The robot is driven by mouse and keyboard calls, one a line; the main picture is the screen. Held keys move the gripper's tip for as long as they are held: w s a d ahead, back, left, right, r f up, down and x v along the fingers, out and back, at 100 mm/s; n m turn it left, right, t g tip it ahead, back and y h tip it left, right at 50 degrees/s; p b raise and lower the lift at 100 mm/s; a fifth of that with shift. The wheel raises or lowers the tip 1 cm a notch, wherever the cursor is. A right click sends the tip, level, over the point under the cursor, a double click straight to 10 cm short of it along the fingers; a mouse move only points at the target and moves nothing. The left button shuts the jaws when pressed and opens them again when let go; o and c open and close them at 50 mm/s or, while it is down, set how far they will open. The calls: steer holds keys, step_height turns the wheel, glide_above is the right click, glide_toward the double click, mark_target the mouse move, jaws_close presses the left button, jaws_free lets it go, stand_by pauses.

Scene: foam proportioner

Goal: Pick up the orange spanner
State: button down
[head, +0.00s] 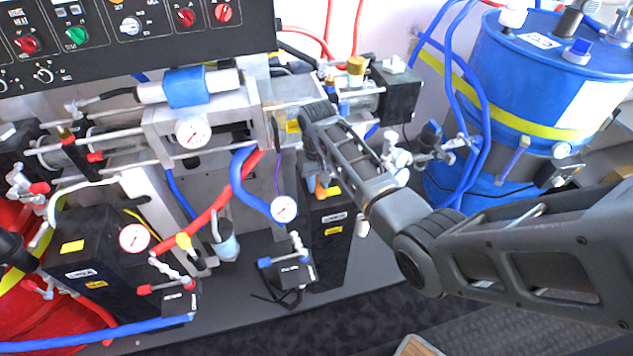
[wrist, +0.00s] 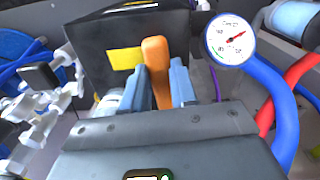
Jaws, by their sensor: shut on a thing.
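The orange spanner (wrist: 155,50) stands between my two finger pads in the wrist view, its rounded orange end reaching past the fingertips. My gripper (wrist: 158,88) is shut on it. In the head view a small part of the orange spanner (head: 322,190) shows below my wrist, in front of a black box with a yellow label. My gripper is mostly hidden there by my own arm. The lower part of the spanner is hidden behind my gripper, and I cannot tell whether it touches the box.
The black box (wrist: 105,35) is close beyond the fingers. A pressure gauge (wrist: 229,40) and blue hose (wrist: 280,110) are close on the right in the wrist view. White valve fittings (wrist: 40,115) are on the left. A blue drum (head: 520,80) stands at the right in the head view.

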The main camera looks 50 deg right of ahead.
step_height(320, 180, up, 2)
steer(key=shift+r, duration=0.2)
steer(key=s+a, duration=1)
steer(key=s, duration=0.5)
steer(key=shift+r+b, duration=0.2)
steer(key=shift+b, duration=0.1)
steer(key=c, duration=1.5)
jaws_free()
jaws_close()
steer(key=shift+w+a, duration=0.1)
steer(key=shift+w, duration=0.05)
